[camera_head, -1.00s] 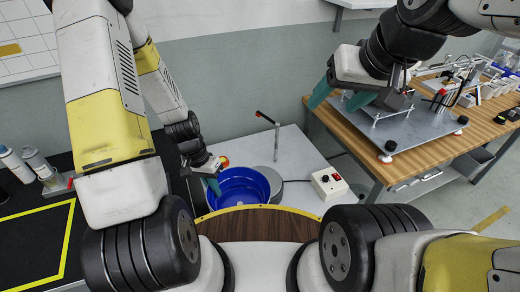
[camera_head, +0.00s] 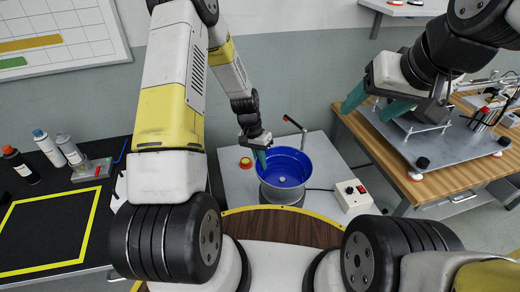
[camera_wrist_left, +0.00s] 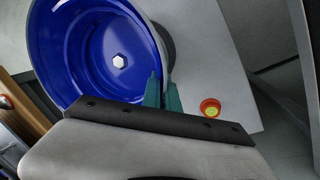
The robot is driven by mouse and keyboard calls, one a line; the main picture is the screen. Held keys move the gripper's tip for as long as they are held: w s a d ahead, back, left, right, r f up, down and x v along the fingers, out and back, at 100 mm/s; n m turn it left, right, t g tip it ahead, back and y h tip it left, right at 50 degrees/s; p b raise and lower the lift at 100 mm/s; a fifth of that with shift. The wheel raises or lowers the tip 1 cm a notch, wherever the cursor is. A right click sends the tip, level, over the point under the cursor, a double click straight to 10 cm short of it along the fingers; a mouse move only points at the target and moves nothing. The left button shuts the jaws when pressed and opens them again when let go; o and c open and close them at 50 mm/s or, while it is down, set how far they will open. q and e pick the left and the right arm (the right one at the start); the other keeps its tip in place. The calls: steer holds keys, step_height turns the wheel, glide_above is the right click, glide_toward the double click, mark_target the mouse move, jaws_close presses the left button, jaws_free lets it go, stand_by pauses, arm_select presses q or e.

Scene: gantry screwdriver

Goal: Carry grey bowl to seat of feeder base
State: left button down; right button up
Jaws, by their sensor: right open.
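The grey bowl (camera_head: 285,170) has a blue inside and sits upright over the feeder base (camera_head: 284,196) on the grey-white table. The bowl hides most of the base, and I cannot tell whether it rests fully in the seat. In the left wrist view the bowl (camera_wrist_left: 88,58) shows a white hex nut at its centre. My left gripper (camera_head: 261,158) is shut on the bowl's left rim; its teal fingers (camera_wrist_left: 162,92) stand on either side of the wall. My right gripper (camera_head: 375,103) is open and empty over the wooden workbench, away from the bowl.
A red button (camera_head: 245,163) stands left of the bowl and a white control box (camera_head: 352,196) right of it. A red-tipped post (camera_head: 295,127) rises behind. A metal plate (camera_head: 450,142) lies on the workbench. Bottles (camera_head: 70,151) stand on the black table.

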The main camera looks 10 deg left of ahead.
arm_select(q)
steer(key=shift+w+d, duration=0.2)
steer(key=shift+w, duration=0.25)
steer(key=shift+a+x, duration=0.2)
steer(key=shift+x, duration=0.65)
steer(key=shift+a+x, duration=0.2)
steer(key=shift+x, duration=0.65)
steer(key=shift+w+f, duration=0.2)
steer(key=c, duration=1.6)
jaws_free()
steer(key=shift+c, duration=0.2)
